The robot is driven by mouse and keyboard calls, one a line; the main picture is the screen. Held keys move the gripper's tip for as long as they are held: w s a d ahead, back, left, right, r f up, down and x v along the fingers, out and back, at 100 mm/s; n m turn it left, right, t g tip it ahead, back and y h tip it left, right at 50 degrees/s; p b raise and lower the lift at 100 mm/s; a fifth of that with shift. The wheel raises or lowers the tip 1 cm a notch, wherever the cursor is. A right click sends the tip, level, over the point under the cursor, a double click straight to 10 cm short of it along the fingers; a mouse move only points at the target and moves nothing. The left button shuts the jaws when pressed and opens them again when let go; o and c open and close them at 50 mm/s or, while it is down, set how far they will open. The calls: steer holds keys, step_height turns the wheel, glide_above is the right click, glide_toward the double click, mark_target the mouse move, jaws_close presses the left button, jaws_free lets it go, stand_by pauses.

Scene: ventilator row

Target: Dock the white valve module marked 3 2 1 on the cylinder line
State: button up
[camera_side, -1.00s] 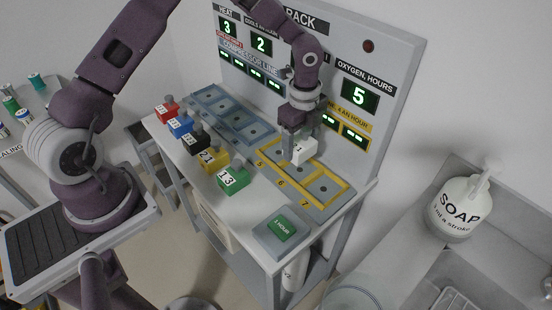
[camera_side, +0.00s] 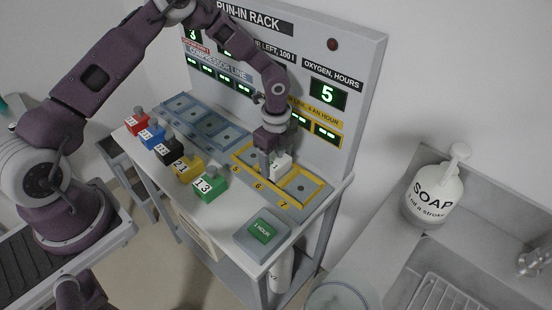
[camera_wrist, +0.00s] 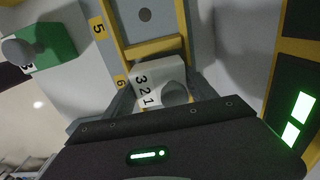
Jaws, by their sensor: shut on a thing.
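The white valve module marked 3 2 1 (camera_side: 282,161) is between the fingers of my gripper (camera_side: 272,158), which is shut on it. It is at the middle bay, marked 6, of the yellow-framed cylinder line (camera_side: 327,187). In the wrist view the module (camera_wrist: 158,78) shows its 3 2 1 label and a grey knob, between the two fingers of my gripper (camera_wrist: 160,93). It lies close against the yellow divider (camera_wrist: 155,48) between bays 5 and 6. I cannot tell whether its underside touches the bay floor. Bays 5 and 7 look empty.
Red (camera_side: 137,123), blue (camera_side: 152,136), black (camera_side: 169,152), yellow (camera_side: 187,169) and green (camera_side: 210,186) modules stand along the front of the bench. A green 1 HOUR button (camera_side: 262,230) is at the near corner. The display panel (camera_side: 345,60) rises close behind the bays.

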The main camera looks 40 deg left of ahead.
steer(key=shift+f, duration=0.25)
steer(key=shift+s+a+f, duration=0.15)
steer(key=shift+f, duration=0.3)
steer(key=shift+s+f, duration=0.1)
steer(key=shift+f, duration=0.3)
steer(key=o, duration=1.8)
steer(key=shift+t, duration=0.3)
steer(key=r, duration=1)
steer(key=shift+w+r, duration=0.4)
steer(key=s+a+r+n+t+y, duration=0.1)
steer(key=s+a+r+n, duration=0.1)
steer(key=s+r+n, duration=0.6)
steer(key=s+a+r+n+t+y, duration=0.1)
steer(key=s+r+n+t, duration=0.15)
steer(key=s+r, duration=0.9)
steer(key=s+r+n, duration=0.1)
steer(key=s+n, duration=0.1)
steer(key=s, duration=0.1)
steer(key=s+d+r+n+t+h, duration=0.1)
steer(key=s+n, duration=0.2)
steer(key=s+r+n+h, duration=0.1)
steer(key=s+r+n, duration=0.1)
steer(key=s, duration=0.1)
steer(key=shift+s+d+r+n+t, duration=0.1)
steer(key=shift+s+d+n+t, duration=0.15)
steer(key=shift+s, duration=0.1)
